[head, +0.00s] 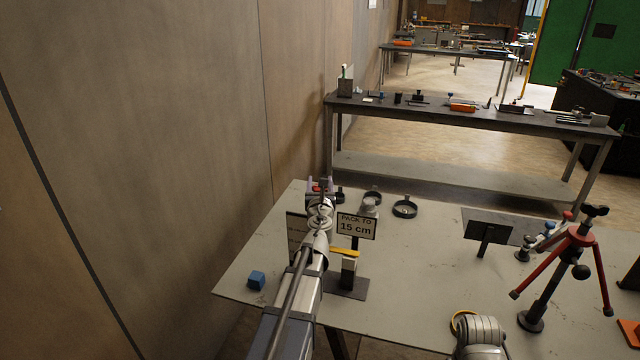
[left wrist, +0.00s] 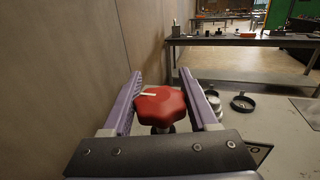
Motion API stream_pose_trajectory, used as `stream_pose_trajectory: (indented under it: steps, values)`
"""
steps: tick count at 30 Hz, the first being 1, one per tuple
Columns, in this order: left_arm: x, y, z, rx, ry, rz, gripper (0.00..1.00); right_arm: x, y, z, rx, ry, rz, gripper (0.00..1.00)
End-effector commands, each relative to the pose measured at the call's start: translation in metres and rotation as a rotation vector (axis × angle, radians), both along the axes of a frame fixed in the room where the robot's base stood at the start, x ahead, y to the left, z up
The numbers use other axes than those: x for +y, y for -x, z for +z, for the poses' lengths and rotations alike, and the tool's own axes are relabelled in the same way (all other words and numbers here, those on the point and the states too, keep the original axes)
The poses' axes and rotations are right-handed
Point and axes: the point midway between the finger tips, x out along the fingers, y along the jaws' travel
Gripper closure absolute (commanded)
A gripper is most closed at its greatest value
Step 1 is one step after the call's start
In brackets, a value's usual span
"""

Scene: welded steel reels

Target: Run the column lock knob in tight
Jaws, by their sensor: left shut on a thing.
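A red lobed knob (left wrist: 160,107) with a pale pointer mark sits between the purple fingers of my left gripper (left wrist: 160,103) in the left wrist view. The mark points to the left, and a dark stem shows under the knob. My left gripper is shut on the knob. In the head view my left gripper (head: 319,187) is at the far left part of the bench, and a little of the red knob (head: 316,188) shows between its fingers. What the knob is mounted on is mostly hidden by my arm. My right gripper does not show.
The bench (head: 420,300) carries a sign reading "PACK TO 15 cm" (head: 356,226), a blue cube (head: 256,281), black rings (head: 405,209), a dark plate on a stand (head: 489,232) and a red-and-black tripod (head: 568,250). A wall (head: 180,150) stands close on the left.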

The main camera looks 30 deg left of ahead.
Motion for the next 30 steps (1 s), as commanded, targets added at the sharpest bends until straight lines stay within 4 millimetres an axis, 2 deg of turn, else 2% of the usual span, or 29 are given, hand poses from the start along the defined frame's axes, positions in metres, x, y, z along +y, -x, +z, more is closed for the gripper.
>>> stream_pose_trajectory:
  steps: [1,8,20,30]
  values:
    - [0.0,0.0,0.0,0.0,0.0,-0.001,0.37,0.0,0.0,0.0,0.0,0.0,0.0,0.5]
    - [0.0,0.0,0.0,0.0,0.0,0.0,0.11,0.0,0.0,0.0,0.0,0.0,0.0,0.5]
    - [-0.003,0.006,0.0,0.0,0.0,0.0,0.1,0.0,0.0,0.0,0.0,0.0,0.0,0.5]
    - [-0.029,0.049,0.0,0.0,0.0,0.0,0.1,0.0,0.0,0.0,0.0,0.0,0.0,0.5]
